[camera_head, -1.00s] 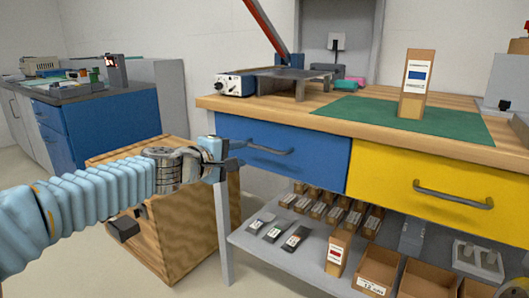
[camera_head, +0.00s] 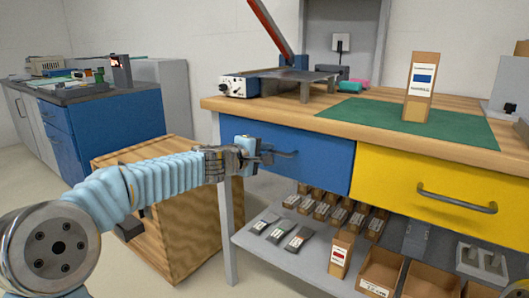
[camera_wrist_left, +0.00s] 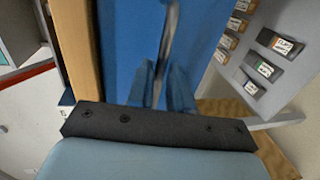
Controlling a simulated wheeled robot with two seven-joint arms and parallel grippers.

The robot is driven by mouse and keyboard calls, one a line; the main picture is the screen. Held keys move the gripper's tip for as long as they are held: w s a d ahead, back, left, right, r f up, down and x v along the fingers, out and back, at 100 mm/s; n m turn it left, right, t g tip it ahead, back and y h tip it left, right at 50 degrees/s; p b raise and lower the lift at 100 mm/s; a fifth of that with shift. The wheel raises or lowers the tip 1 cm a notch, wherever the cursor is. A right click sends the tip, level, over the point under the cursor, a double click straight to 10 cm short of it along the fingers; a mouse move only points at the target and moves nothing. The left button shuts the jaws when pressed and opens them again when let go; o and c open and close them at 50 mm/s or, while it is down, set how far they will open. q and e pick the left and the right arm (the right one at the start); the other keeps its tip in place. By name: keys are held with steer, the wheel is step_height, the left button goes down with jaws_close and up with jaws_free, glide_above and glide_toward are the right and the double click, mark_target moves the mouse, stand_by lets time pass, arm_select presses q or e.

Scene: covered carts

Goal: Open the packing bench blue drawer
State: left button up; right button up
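The blue drawer (camera_head: 300,163) is under the left part of the bench top and its front looks flush, shut. Its grey bar handle (camera_head: 286,154) runs across the upper front. My left gripper (camera_head: 267,156) is at the left end of this handle. In the left wrist view the handle (camera_wrist_left: 170,35) runs down between the two fingers of the left gripper (camera_wrist_left: 163,80), with the blue drawer front (camera_wrist_left: 110,50) behind. Whether the fingers are clamped on the bar or only around it is unclear. My right gripper is not in view.
The yellow drawer (camera_head: 400,190) is right of the blue one. A wooden crate (camera_head: 190,225) stands left of the bench leg (camera_head: 228,240). The lower shelf (camera_head: 265,242) holds packets and boxes. A carton (camera_head: 420,85) stands on the green mat (camera_head: 370,112).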

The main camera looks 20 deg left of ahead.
arm_select(q)
jaws_close()
steer(key=f+b+v, duration=0.2)
steer(key=f+v, duration=0.1)
steer(key=v, duration=1.2)
steer(key=s+f+b+v, duration=0.1)
steer(key=f+b+v, duration=0.2)
steer(key=v, duration=1.3)
steer(key=shift+s+a+f, duration=0.2)
steer(key=shift+s+f, duration=0.1)
steer(key=shift+o, duration=2.1)
jaws_free()
